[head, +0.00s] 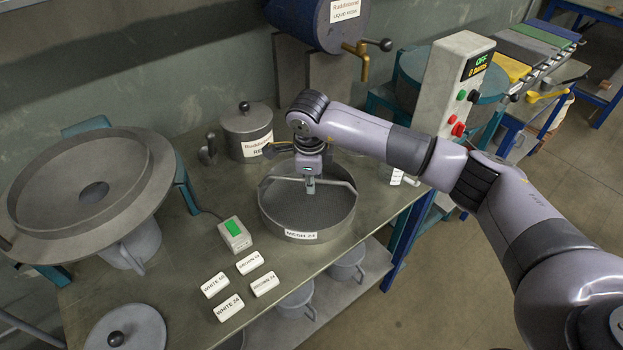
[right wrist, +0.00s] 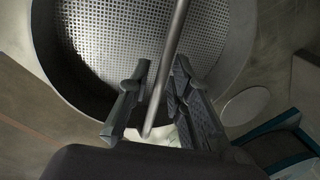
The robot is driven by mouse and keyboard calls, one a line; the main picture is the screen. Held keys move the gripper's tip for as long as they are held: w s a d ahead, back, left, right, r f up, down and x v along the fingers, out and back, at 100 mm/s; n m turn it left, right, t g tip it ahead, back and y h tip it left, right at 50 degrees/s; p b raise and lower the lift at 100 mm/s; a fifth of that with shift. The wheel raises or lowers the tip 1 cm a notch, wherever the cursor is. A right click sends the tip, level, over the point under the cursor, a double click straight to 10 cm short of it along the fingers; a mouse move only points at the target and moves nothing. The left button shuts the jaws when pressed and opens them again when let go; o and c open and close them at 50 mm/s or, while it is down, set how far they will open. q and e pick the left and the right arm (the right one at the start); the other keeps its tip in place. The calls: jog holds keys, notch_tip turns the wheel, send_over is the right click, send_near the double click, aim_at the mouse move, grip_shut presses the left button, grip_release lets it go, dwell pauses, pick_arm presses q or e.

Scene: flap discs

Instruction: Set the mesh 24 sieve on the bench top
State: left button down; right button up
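The mesh 24 sieve (head: 303,236) is a round grey metal pan with a white label and a bar handle across its top. It appears to sit level on the bench top (head: 185,262), near the front edge. In the right wrist view its perforated mesh floor (right wrist: 125,35) fills the upper part. My right gripper (head: 310,188) points down at the sieve's handle. In the right wrist view the right gripper's fingers (right wrist: 160,85) are apart, one on each side of the handle bar (right wrist: 172,50), with a gap visible on the left. My left gripper is not in view.
A lidded pot (head: 247,128) stands behind the sieve. A small box with a green top (head: 234,235) and several white labelled blocks (head: 229,307) lie to the left. A large round pan (head: 60,218) is at far left. A control box (head: 452,85) stands behind my right arm.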

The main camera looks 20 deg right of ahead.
jog(key=shift+o, duration=0.6)
jog(key=shift+r, duration=0.15)
notch_tip(320, 180, up, 12)
jog(key=s+b, duration=0.2)
jog(key=shift+a, duration=0.45)
